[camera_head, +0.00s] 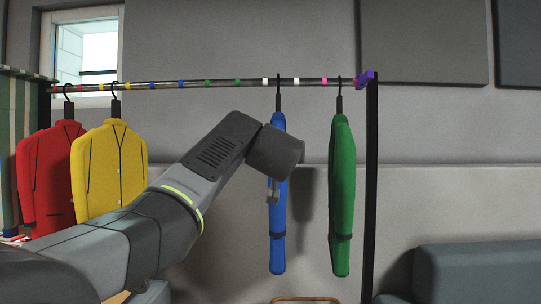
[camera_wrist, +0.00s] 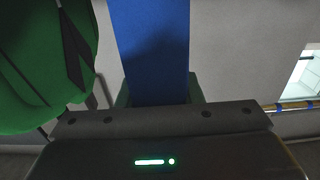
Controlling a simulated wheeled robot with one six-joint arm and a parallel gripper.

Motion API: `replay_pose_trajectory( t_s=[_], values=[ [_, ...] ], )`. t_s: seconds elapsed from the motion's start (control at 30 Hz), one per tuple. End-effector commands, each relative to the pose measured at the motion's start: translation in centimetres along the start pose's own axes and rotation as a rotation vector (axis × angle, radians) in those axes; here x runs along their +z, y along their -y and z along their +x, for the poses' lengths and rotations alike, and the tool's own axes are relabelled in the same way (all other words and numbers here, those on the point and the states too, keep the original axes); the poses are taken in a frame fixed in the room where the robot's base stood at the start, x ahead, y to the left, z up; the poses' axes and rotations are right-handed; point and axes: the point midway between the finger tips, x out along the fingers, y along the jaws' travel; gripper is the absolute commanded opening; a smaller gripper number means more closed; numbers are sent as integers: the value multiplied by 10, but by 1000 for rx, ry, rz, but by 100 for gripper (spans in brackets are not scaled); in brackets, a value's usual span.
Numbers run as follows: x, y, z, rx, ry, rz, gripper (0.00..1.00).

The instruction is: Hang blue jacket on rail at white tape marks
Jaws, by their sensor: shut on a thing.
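The blue jacket (camera_head: 278,240) hangs upright and edge-on below the rail (camera_head: 210,84), its dark hanger rising to the rail between the two white tape marks (camera_head: 265,82) (camera_head: 296,81). I cannot tell whether its hook rests on the rail. My gripper (camera_head: 273,190) is shut on the blue jacket at mid-height, partly hidden by my wrist. In the wrist view the blue jacket (camera_wrist: 155,45) fills the top middle, in front of the gripper body.
A green jacket (camera_head: 340,200) hangs close on the right, near the purple rail end (camera_head: 366,77) and black post (camera_head: 371,190). Red (camera_head: 45,170) and yellow (camera_head: 105,170) jackets hang at left. A grey-blue sofa (camera_head: 480,270) stands at lower right. The rail between yellow and blue is free.

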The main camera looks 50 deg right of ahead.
Motion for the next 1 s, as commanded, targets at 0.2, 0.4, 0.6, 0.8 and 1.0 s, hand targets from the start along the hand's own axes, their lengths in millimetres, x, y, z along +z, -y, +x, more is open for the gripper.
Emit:
replay_pose_trajectory(
  t_s=[0.2,0.4,0.6,0.8,1.0],
  values=[
    [-2,-8,-1,0,-5,-1,0],
    [-2,-8,-1,0,-5,-1,0],
    [0,-8,-1,-1,-5,-1,0],
    [3,-8,-1,-1,-5,-1,0],
    [3,-8,-1,-1,-5,-1,40]
  ],
)
